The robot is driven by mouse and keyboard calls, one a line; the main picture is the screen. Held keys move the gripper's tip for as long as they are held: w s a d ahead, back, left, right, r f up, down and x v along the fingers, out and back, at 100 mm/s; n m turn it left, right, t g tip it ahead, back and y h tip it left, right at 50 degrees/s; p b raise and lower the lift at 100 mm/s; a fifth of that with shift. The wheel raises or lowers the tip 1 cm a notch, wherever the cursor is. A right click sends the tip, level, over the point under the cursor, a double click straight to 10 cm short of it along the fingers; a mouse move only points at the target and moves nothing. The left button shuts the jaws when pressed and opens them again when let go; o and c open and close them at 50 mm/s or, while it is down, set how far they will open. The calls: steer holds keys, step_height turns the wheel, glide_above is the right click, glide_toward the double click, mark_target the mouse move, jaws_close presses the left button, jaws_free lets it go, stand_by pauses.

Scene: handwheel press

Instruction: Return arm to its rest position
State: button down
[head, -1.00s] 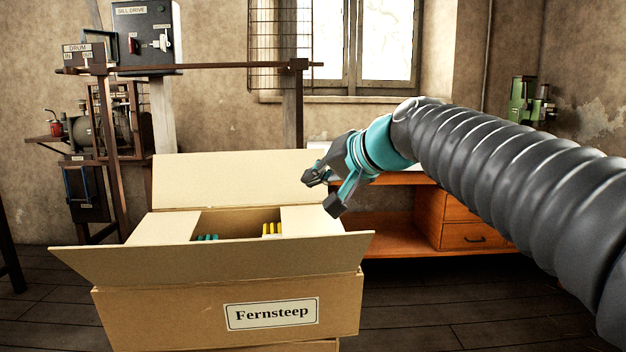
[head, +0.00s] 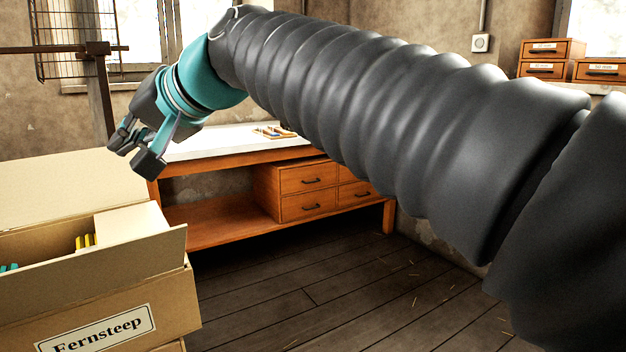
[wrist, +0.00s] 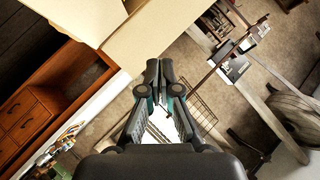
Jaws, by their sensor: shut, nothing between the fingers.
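My gripper (head: 136,150) is teal and dark grey and hangs in the air at the end of my ribbed grey arm. It is above and to the right of the open cardboard box labelled Fernsteep (head: 95,330) in the head view. The fingers are shut with nothing between them. In the wrist view the fingertips (wrist: 160,75) meet in front of part of the box's cardboard (wrist: 110,25). Yellow items (head: 86,241) and teal items (head: 9,267) show inside the box.
A wooden workbench (head: 225,212) with drawers and a pale top stands behind the box, with small things (head: 272,131) on it. Small labelled drawer boxes (head: 552,50) sit on a ledge at the right.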

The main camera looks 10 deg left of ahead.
steer(key=w+d+f+m+t+h, duration=0.1)
steer(key=d+f+h, duration=0.1)
steer(key=d+f, duration=0.5)
steer(key=w+d+f+m+t+h, duration=0.1)
steer(key=d+f+h, duration=0.15)
steer(key=d, duration=0.75)
steer(key=w+d+f+m+t+h, duration=0.1)
steer(key=d+f+t+h, duration=0.1)
steer(key=d+f, duration=0.55)
steer(key=s+d+f+h, duration=0.2)
steer(key=s+d+f, duration=0.1)
steer(key=d+f, duration=0.3)
steer(key=s+d+f+m+g+h, duration=0.1)
steer(key=s+d+f, duration=0.3)
steer(key=d+f, duration=0.2)
steer(key=s+d+f+m+h, duration=0.1)
steer(key=s+d+f, duration=0.3)
steer(key=d, duration=0.5)
step_height(320, 180, down, 2)
steer(key=shift+s+d+f+h, duration=0.1)
steer(key=shift+s+d+h, duration=0.15)
steer(key=shift+h, duration=0.6)
